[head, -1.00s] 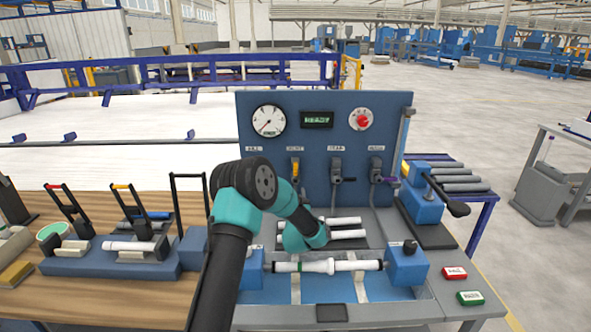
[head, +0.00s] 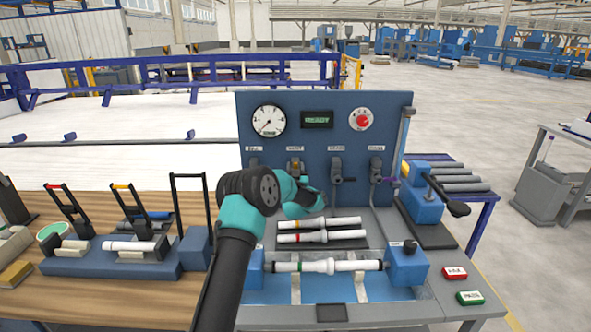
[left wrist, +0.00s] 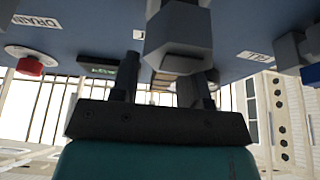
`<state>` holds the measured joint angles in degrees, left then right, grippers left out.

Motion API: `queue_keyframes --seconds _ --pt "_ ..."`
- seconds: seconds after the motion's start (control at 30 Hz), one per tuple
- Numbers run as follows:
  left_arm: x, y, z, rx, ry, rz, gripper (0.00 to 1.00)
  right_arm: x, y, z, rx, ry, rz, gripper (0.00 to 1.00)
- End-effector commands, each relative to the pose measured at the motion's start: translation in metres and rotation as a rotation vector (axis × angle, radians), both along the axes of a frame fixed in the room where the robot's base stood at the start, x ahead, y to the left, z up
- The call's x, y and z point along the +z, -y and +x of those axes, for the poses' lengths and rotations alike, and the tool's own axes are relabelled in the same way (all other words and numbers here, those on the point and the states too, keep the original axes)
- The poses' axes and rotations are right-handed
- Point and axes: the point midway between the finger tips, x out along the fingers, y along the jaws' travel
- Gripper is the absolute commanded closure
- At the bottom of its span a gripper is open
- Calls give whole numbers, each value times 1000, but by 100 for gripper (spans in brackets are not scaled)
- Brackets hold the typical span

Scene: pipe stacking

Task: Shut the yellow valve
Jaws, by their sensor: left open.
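The yellow valve (head: 295,167) is on the blue panel, second from the left in its row. Its yellow handle is small and partly hidden by my gripper. My left gripper (head: 300,182) is just in front of and below it; the fingers are hard to make out there. In the left wrist view the two fingers (left wrist: 168,78) are apart, on either side of a grey valve body (left wrist: 178,35). A yellowish strip shows between them; I cannot tell whether they touch the handle. My right gripper is not in view.
The panel (head: 385,120) holds a gauge, a red knob (head: 362,119) and other grey valves, including one (head: 337,168) just to the right. A clamped pipe (head: 320,266) lies at the front. Red and green buttons are at front right.

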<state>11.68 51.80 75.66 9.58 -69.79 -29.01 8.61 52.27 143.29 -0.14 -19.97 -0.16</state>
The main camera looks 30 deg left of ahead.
Motion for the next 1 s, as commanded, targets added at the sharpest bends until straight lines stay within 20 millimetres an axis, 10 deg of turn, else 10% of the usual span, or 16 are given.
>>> queue_keyframes --seconds 0.23,0.67,1.0 --pt "0 0 0 0 0 0 59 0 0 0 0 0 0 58" --pt "0 0 0 0 0 0 100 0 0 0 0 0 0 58" --pt "0 0 0 0 0 0 100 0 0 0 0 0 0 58"
